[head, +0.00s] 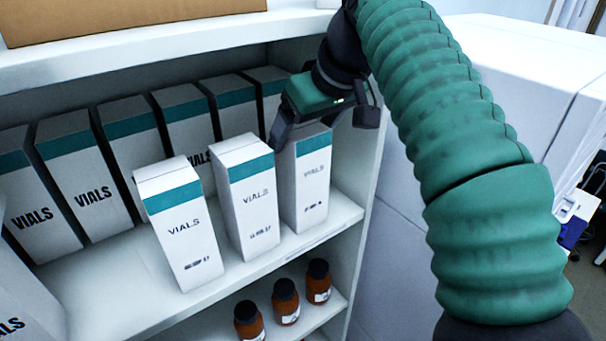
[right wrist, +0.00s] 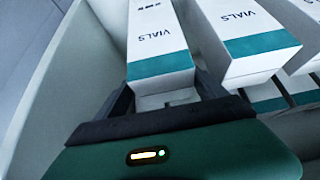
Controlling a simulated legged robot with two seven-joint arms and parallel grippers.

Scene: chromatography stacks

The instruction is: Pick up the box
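A white box with a teal band and the word VIALS (head: 311,185) stands upright at the right end of the front row on the shelf. My right gripper (head: 325,118) is over the top of this box from above. In the right wrist view my right gripper's (right wrist: 166,98) fingers are apart, one on each side of the top of the box (right wrist: 155,40). The fingers look open, with the box standing between them; whether either one touches it is hard to tell. My left gripper is not in view.
Two similar boxes (head: 180,225) (head: 247,195) stand to the left in the front row, the nearer one close by. Several more boxes (head: 80,180) line the back. The shelf's side wall (head: 362,165) is close on the right. Brown bottles (head: 286,300) stand below; a cardboard box (head: 130,15) lies above.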

